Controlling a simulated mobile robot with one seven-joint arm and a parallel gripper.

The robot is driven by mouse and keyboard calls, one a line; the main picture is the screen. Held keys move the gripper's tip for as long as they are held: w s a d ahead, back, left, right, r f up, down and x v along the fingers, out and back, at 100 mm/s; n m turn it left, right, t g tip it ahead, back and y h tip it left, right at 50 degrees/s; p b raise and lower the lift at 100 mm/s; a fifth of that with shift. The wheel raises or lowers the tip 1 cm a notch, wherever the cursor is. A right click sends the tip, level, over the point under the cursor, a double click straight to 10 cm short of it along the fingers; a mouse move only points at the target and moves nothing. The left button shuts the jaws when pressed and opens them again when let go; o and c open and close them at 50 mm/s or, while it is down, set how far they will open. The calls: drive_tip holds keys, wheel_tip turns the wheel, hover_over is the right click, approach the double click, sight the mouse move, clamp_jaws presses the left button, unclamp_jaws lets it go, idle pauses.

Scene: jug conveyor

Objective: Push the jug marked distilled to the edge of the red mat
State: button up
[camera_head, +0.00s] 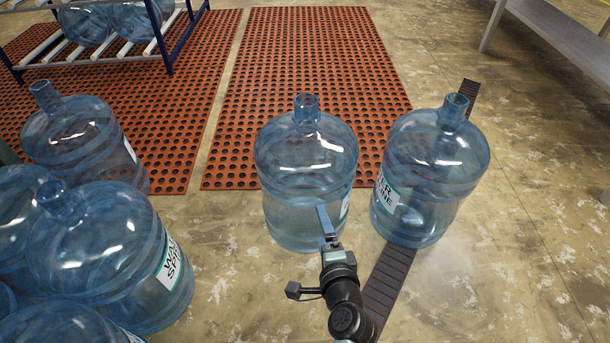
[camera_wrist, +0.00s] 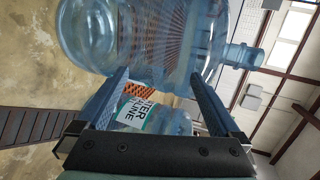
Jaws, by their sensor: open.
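A clear blue jug (camera_head: 305,180) stands upright on the concrete, just in front of the near edge of the right-hand red mat (camera_head: 315,45). Its label is turned edge-on at its right side, so I cannot read whether it says distilled. My gripper (camera_head: 325,215) is open at the jug's lower front right. I cannot tell whether it touches the jug. In the wrist view a large jug (camera_wrist: 150,40) fills the space ahead of my open fingers (camera_wrist: 158,76). A labelled jug (camera_wrist: 145,118) shows between the fingers, with part of the mat (camera_wrist: 138,90) behind.
A jug (camera_head: 430,165) with a label ending in "LINE" stands close on the right, over a dark floor strip (camera_head: 390,275). Several jugs (camera_head: 105,250) crowd the left. A blue rack (camera_head: 185,35) stands back left, a grey table (camera_head: 565,40) back right. The right-hand floor is clear.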

drive_tip(key=p+v, duration=0.3)
drive_tip(key=v, duration=0.7)
drive_tip(key=w+a+r+n+t+p, duration=0.1)
drive_tip(key=w+r+n+t+p, duration=0.2)
drive_tip(key=r, duration=1.1)
drive_tip(key=w+a+r+n+t+p, duration=0.1)
drive_tip(key=w+a+r+n+p, duration=0.2)
drive_tip(key=r, duration=1.2)
drive_tip(key=w+r+n+t+p, duration=0.25)
drive_tip(key=w+r+n, duration=0.2)
drive_tip(key=r, duration=0.95)
drive_tip(key=s+a+r+n+t+h+p, duration=0.1)
drive_tip(key=s+r+n+t+p, duration=0.3)
drive_tip(key=r, duration=0.9)
drive_tip(key=s+r+t+p, duration=0.1)
drive_tip(key=s+r+p, duration=0.35)
drive_tip(key=r, duration=0.85)
drive_tip(key=s+a+r+n+t+h+p, duration=0.15)
drive_tip(key=s+r, duration=0.55)
drive_tip(key=r, duration=0.7)
wheel_tip(320, 180, up, 35)
drive_tip(key=w+p, duration=0.1)
drive_tip(key=p, duration=3.5)
drive_tip(key=shift+d+p, duration=0.25)
drive_tip(key=shift+p, duration=0.1)
drive_tip(key=shift+w+y, duration=0.1)
drive_tip(key=shift+y, duration=0.15)
